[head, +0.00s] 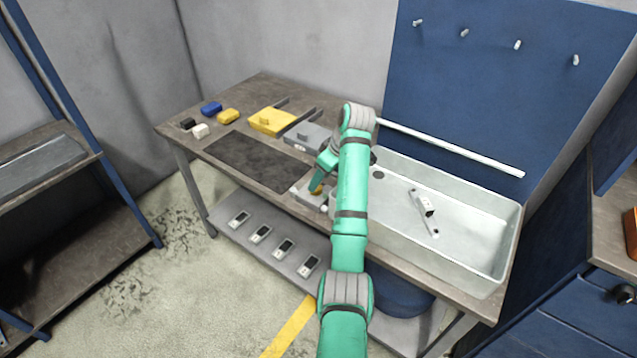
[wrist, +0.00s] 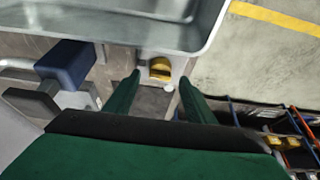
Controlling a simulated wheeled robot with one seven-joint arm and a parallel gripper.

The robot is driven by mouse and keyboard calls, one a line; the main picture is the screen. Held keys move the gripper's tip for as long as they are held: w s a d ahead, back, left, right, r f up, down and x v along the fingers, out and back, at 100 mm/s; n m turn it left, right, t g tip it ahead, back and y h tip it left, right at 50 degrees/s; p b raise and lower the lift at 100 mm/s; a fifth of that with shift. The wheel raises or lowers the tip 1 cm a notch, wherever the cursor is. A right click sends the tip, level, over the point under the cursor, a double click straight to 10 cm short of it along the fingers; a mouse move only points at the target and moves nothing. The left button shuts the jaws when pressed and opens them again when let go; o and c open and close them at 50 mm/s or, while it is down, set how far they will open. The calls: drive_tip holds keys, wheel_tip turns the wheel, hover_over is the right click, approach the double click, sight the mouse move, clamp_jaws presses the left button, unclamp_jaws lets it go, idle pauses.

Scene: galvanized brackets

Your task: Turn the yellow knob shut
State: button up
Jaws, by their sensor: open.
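The yellow knob (wrist: 160,68) sits on a small pale block at the table's edge, beside the sink wall in the wrist view. It also shows in the head view (head: 316,190), partly covered by my gripper. My gripper (wrist: 160,80) is open, with a green finger to each side of the knob in the picture. The knob lies beyond the fingertips, and nothing is held. I cannot tell whether either finger touches it. In the head view my gripper (head: 320,180) points down just above the knob.
A pale sink (head: 400,250) with a white bracket (head: 424,208) inside stands to the right. A dark mat (head: 255,162), a yellow box (head: 271,121) and a grey box (head: 308,134) lie to the left. In the wrist view a dark blue block (wrist: 68,62) stands left of my fingers.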

drive_tip(key=v, duration=0.7)
drive_tip(key=shift+s, duration=0.1)
